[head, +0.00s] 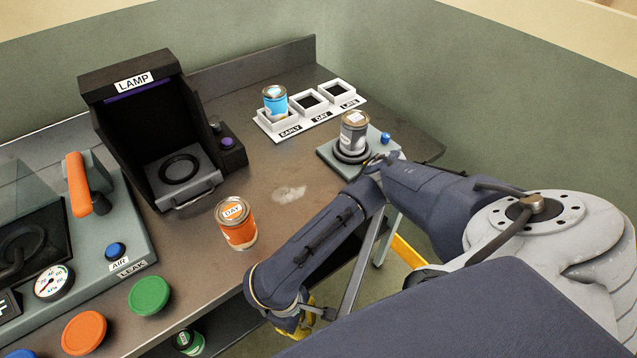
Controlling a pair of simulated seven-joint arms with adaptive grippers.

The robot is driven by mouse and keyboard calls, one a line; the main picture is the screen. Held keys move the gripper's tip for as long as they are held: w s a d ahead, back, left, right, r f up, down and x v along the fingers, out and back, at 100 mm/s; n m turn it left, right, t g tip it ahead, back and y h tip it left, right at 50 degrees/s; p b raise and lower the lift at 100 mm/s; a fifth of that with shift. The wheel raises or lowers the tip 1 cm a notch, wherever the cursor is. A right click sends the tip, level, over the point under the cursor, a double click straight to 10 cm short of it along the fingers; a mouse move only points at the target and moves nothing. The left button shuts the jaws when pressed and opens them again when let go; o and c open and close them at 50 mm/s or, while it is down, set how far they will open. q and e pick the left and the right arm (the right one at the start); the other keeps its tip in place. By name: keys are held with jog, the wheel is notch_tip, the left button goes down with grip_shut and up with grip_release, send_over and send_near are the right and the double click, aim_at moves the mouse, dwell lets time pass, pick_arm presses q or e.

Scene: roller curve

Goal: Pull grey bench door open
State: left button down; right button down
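The grey bench (290,190) stands across the view. I cannot clearly make out its door; the area below the front edge is partly covered by my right arm. A slanted grey bar (358,268) shows beside that arm, and I cannot tell whether it is a leg or part of the door. My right gripper (318,314) is low in front of the bench's front edge, mostly hidden behind its own wrist. I cannot see whether its fingers are open or touching anything. My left gripper is out of view.
An orange DAY can (236,223) stands near the front edge. A black lamp box (140,125), a leak tester (110,225), a white tray (312,112) with a blue can (275,102), and a grey can (353,132) on a plate occupy the top. A green can (188,342) sits below.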

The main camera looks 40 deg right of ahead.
jog(key=shift+s+d, duration=0.55)
jog(key=shift+s, duration=0.3)
jog(key=shift+s+d, duration=0.55)
jog(key=shift+s, duration=0.3)
